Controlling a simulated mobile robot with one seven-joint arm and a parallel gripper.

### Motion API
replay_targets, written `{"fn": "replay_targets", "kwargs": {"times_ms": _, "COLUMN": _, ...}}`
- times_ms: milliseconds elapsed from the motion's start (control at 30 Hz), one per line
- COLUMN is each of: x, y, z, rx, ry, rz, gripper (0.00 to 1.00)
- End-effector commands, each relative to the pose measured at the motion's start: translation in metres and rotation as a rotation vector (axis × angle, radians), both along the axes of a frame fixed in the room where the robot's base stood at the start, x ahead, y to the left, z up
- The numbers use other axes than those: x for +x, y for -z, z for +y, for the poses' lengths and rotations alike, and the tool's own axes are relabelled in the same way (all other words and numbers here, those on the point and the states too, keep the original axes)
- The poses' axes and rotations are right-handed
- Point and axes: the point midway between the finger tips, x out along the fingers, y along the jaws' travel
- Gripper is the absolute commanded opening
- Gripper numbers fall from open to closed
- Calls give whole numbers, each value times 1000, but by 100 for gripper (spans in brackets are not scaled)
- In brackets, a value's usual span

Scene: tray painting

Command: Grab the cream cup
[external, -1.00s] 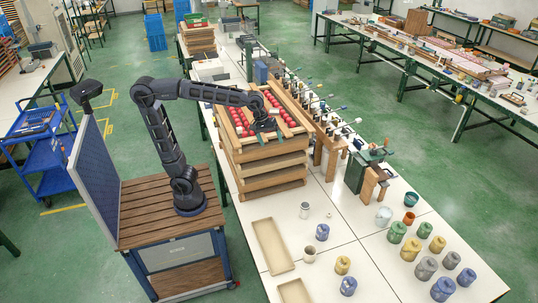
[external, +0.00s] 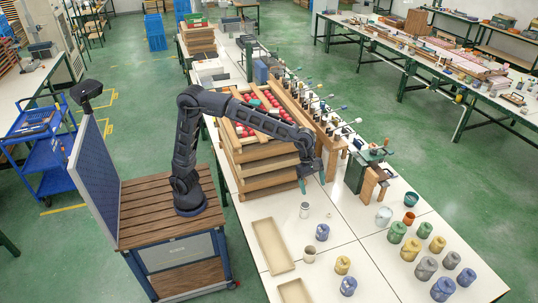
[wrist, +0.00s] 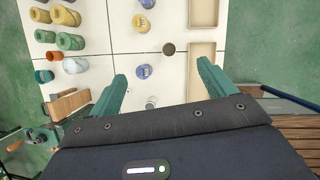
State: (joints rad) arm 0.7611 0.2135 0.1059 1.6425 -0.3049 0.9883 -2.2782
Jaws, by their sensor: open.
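A pale, cream-looking cup with a dark inside (external: 309,255) stands on the white table beside the beige trays; in the wrist view its dark round mouth (wrist: 169,49) shows ahead of the fingers. A whitish-grey cup (external: 304,210) stands nearer my arm; in the wrist view it (wrist: 151,102) lies between the finger lines, close to the palm. I cannot tell for sure which one is the cream cup. My gripper (external: 312,182) is open and empty, above the table, between the wooden crate stack and the cups. Its teal fingers (wrist: 162,74) are spread wide, touching neither cup.
A blue-labelled cup (external: 322,232) stands between the two pale cups and the yellow cup (external: 343,265). A long beige tray (external: 272,246) lies to the left. Several coloured jugs stand at right, with a white jug (external: 384,215). The crate stack (external: 270,170) rises behind; clamps stand right of it.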

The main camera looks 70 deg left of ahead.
Motion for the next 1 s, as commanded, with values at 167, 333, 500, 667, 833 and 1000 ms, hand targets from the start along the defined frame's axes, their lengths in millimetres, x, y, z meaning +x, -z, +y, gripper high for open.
{"fn": "replay_targets", "kwargs": {"times_ms": 167, "x": 0, "y": 8, "z": -21, "rx": -8, "ry": -43, "rz": 30, "gripper": 83}}
{"fn": "replay_targets", "kwargs": {"times_ms": 333, "x": 0, "y": 40, "z": -23, "rx": -7, "ry": -53, "rz": 36, "gripper": 83}}
{"fn": "replay_targets", "kwargs": {"times_ms": 500, "x": -1, "y": 86, "z": -23, "rx": -6, "ry": -52, "rz": 38, "gripper": 83}}
{"fn": "replay_targets", "kwargs": {"times_ms": 667, "x": -1, "y": 141, "z": -22, "rx": -5, "ry": -52, "rz": 39, "gripper": 83}}
{"fn": "replay_targets", "kwargs": {"times_ms": 833, "x": 0, "y": 203, "z": -22, "rx": -5, "ry": -53, "rz": 39, "gripper": 83}}
{"fn": "replay_targets", "kwargs": {"times_ms": 1000, "x": -1, "y": 275, "z": -21, "rx": -4, "ry": -54, "rz": 40, "gripper": 83}}
